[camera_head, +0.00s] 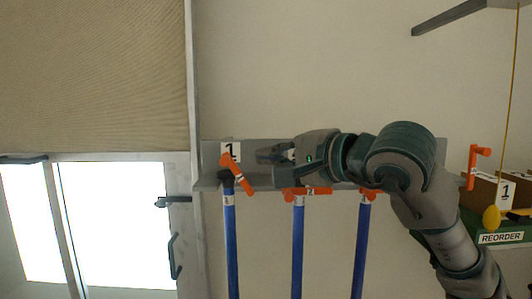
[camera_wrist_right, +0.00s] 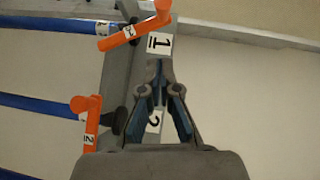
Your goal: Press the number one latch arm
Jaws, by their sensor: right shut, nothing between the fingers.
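The number one latch arm (camera_head: 238,174) is orange and tilted, at the top of the leftmost blue rod (camera_head: 231,240), beside a white plate marked 1 (camera_head: 230,151). In the right wrist view the same orange arm (camera_wrist_right: 134,33) lies at the top, left of the 1 plate (camera_wrist_right: 159,46). My right gripper (camera_head: 266,154) is shut and empty, just right of the latch arm and apart from it. Its fingertips (camera_wrist_right: 158,68) show below the 1 plate in the wrist view. My left gripper is not in view.
A second orange latch (camera_head: 308,191) tops the middle blue rod (camera_head: 299,245), and a third (camera_head: 370,196) is partly hidden by my right arm. A green bin marked REORDER (camera_head: 500,238) and a hanging yellow cord (camera_head: 509,100) are at right. A door (camera_head: 181,225) stands left.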

